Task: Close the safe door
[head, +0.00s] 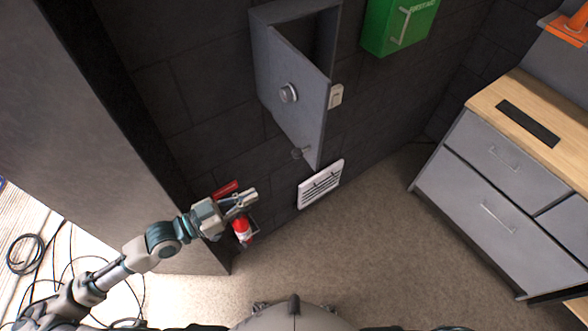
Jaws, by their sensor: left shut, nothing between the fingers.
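The grey safe is set on the dark block wall at upper middle in the head view. Its door (287,108) stands ajar, with a dark gap showing between it and the safe frame (292,10). The door carries a round dial (289,92) and a small handle (302,153) near its lower end. My left gripper (252,196) is shut and empty, below and to the left of the door, apart from it. My right gripper is not in view.
A red fire extinguisher (241,230) is behind my left gripper. A white vent (320,184) is low on the wall. A green box (398,25) hangs right of the safe. A grey drawer cabinet (495,190) stands at right. Carpet (350,250) between is clear.

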